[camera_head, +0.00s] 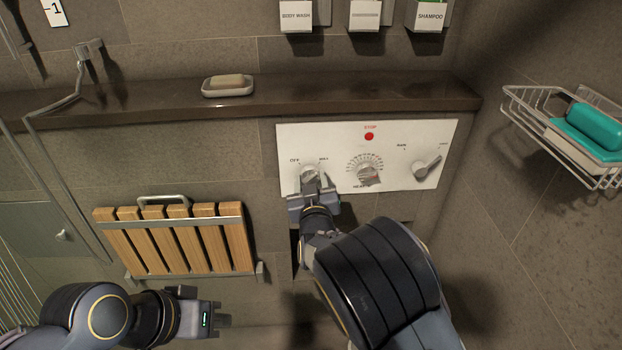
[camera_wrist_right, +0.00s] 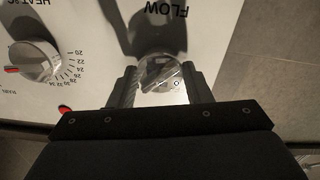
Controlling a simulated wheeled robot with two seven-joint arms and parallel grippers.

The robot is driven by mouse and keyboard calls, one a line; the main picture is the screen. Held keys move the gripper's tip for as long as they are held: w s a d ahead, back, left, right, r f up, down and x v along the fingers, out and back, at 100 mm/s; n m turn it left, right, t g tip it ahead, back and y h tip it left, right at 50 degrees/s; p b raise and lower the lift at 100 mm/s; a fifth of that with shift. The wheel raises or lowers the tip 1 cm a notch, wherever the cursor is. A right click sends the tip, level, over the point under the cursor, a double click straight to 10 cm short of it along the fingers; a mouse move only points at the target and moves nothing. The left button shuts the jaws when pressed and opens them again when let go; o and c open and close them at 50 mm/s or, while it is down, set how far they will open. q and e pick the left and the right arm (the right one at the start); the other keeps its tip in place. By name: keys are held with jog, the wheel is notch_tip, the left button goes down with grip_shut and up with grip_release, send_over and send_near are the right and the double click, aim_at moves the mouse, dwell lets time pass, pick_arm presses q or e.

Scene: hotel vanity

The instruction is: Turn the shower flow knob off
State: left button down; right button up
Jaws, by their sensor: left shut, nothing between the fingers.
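The control panel (camera_head: 400,196) is a white plate on the tiled wall. Its leftmost knob (camera_head: 308,174) is the flow knob, silver, partly covered by my right gripper. In the right wrist view the flow knob (camera_wrist_right: 160,75) lies between the two fingers of my right gripper (camera_wrist_right: 160,82), under the printed word FLOW. The fingers stand at either side of it, very close; I cannot tell whether they press on it. My left gripper (camera_head: 222,321) is shut and empty at the lower left, away from the panel.
A heat dial (camera_head: 367,175), a red stop button (camera_head: 369,136) and a lever knob (camera_head: 428,168) share the panel. A ledge with a soap dish (camera_head: 228,91) runs above. A folded wooden seat (camera_head: 175,240) is at left, a wire basket (camera_head: 570,150) at right.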

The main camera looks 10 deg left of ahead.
jog(key=shift+c, duration=0.6)
jog(key=shift+n, duration=0.4)
jog(key=n, duration=0.3)
jog(key=shift+n, duration=0.4)
jog(key=n, duration=0.5)
jog(key=shift+d+r+b, duration=0.1)
jog(key=shift+b, duration=0.25)
jog(key=n, duration=0.4)
jog(key=shift+n+b, duration=0.3)
jog(key=shift+n, duration=0.1)
jog(key=shift+w+r+n+b, duration=0.15)
jog(key=shift+n+b, duration=0.25)
jog(key=shift+n, duration=1.4)
jog(key=shift+d, duration=0.1)
